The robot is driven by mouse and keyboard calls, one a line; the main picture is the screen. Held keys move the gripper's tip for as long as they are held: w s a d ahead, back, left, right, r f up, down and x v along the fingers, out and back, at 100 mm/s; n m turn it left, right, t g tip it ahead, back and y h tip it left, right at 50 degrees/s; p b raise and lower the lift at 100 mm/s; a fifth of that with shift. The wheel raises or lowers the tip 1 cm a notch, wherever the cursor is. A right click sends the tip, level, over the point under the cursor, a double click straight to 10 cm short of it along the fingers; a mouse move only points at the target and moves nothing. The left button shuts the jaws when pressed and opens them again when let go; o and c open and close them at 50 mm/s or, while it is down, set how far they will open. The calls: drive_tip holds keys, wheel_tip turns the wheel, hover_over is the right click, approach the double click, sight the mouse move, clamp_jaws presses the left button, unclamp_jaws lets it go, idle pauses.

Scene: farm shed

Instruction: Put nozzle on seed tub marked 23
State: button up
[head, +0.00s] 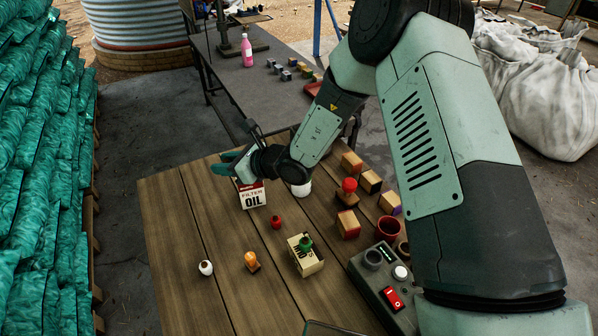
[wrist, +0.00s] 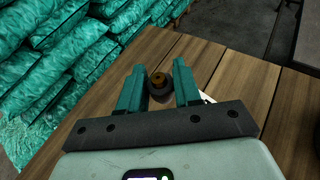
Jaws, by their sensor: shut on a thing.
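My gripper (head: 222,166) is above the far left part of the wooden table, just beyond the FILTER OIL carton (head: 252,196). In the wrist view, my gripper's teal fingers (wrist: 160,86) are closed on a dark round piece (wrist: 160,97) with an orange-brown centre. It may be the nozzle; its shape is not clear. The head view does not show it clearly. No mark 23 can be read. Small topped items stand on the table: a white one (head: 206,268), an orange one (head: 251,262) and a red one (head: 276,223). Which is the seed tub, I cannot tell.
A white tub (head: 301,188) stands right of the carton. An open-looking box (head: 309,265) has a green piece at it. Several blocks (head: 349,223), a red cup (head: 388,228) and a device with a red switch (head: 393,298) fill the right side.

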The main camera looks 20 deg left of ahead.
drive_tip(key=w+d+r+m+t+h, duration=0.1)
drive_tip(key=w+d+r+m+t, duration=0.25)
drive_tip(key=w+d, duration=0.95)
drive_tip(key=shift+n, duration=0.25)
drive_tip(key=d+f, duration=0.1)
drive_tip(key=s+f, duration=0.1)
drive_tip(key=f, duration=0.1)
drive_tip(key=d+f, duration=0.1)
drive_tip(key=shift+s+d+f, duration=0.3)
drive_tip(key=shift+s+d, duration=0.05)
drive_tip(key=shift+f, duration=2.35)
drive_tip(key=o, duration=1)
drive_tip(key=shift+f, duration=0.15)
